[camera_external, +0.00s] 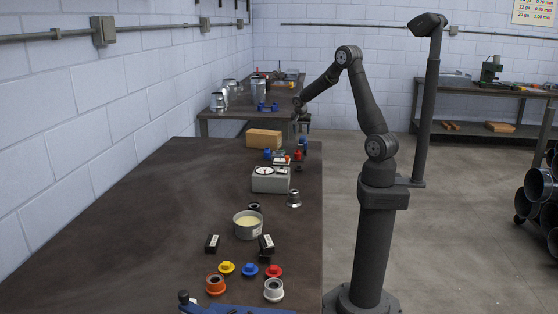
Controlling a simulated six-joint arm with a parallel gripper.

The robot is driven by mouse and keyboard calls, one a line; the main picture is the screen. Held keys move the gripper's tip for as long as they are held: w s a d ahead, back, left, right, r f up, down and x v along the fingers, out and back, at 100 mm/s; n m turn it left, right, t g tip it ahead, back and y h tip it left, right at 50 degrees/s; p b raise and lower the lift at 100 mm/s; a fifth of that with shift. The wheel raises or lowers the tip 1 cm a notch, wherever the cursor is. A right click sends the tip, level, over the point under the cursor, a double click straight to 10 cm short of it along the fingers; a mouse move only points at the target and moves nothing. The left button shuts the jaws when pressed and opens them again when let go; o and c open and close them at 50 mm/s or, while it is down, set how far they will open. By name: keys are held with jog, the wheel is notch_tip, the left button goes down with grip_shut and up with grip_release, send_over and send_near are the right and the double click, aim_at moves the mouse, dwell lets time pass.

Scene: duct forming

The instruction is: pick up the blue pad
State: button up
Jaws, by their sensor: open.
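Several blue things show, and I cannot tell which is the blue pad. A small round blue piece (250,269) lies at the near end of the dark table (130,225), between a yellow and a red one. A small blue item (267,154) sits farther back, in front of the cardboard box. Another blue spot (303,142) shows below my gripper, beside a red item. My gripper (303,124) is open, small in view, above the far right part of the table. Its fingers are too small to make out clearly, and nothing is seen held.
A grey gauge box (270,181), a cardboard box (263,138) and a tin (248,226) stand on the table. Yellow (226,268), red (274,271) and orange (215,285) pieces lie near the front. A blue tool (235,309) lies at the front edge. The table's left side is clear.

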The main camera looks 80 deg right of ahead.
aim_at(303, 137)
jog(key=shift+s+a+x, duration=0.1)
jog(key=shift+s+x, duration=0.05)
jog(key=shift+x, duration=1.35)
jog(key=shift+s+a+x, duration=0.1)
jog(key=shift+s+x, duration=0.05)
jog(key=shift+x, duration=1.35)
jog(key=c, duration=0.9)
